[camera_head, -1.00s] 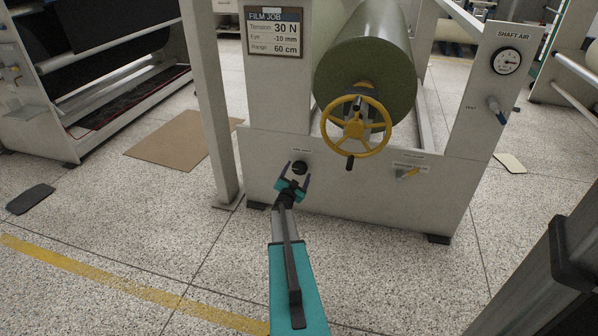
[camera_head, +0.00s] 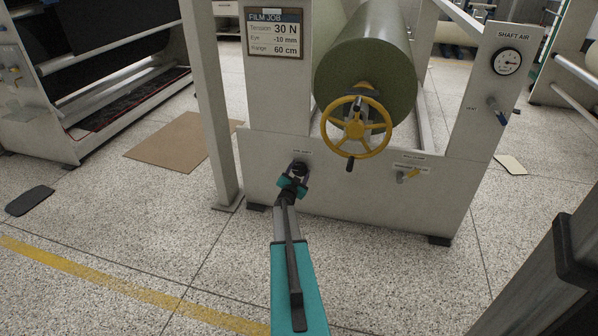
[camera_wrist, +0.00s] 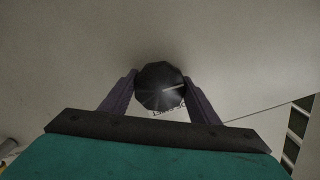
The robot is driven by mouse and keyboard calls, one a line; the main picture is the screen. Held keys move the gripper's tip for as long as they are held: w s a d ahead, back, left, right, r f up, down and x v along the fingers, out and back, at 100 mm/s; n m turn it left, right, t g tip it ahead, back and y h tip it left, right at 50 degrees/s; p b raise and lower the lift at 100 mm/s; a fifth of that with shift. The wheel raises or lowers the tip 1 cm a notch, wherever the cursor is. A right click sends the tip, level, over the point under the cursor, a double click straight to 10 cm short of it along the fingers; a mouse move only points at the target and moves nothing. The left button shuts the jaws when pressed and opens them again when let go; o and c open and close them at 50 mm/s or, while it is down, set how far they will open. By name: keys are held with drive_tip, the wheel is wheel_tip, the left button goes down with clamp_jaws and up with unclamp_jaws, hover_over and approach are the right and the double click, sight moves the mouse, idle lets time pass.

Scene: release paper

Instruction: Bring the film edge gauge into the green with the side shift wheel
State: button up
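A round black knob (camera_wrist: 160,87) sits on the pale machine panel, between the two fingertips of my gripper (camera_wrist: 160,76) in the wrist view. No clear gap shows between fingers and knob, but I cannot tell whether they press on it. In the head view my gripper (camera_head: 295,176) is at the panel's lower left and largely hides the knob. A yellow handwheel (camera_head: 357,127) with a dark crank handle is mounted in front of the green roll. I cannot make out which control is the side shift wheel. No film edge gauge can be identified.
A film job sign (camera_head: 274,34) reads 30 N, -10 mm, 60 cm. A shaft air dial (camera_head: 507,62) is on the right post, and a yellow lever (camera_head: 409,175) is on the panel's right. A grey upright (camera_head: 210,100) stands left. The floor in front is clear.

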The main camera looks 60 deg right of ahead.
drive_tip(key=shift+r+n+p, duration=0.15)
drive_tip(key=shift+n+p, duration=0.35)
drive_tip(key=shift+p, duration=0.9)
drive_tip(key=n+p, duration=0.2)
drive_tip(key=shift+p, duration=0.3)
drive_tip(key=shift+n, duration=0.3)
drive_tip(key=o, duration=1.1)
drive_tip(key=shift+c, duration=0.2)
drive_tip(key=shift+a, duration=0.1)
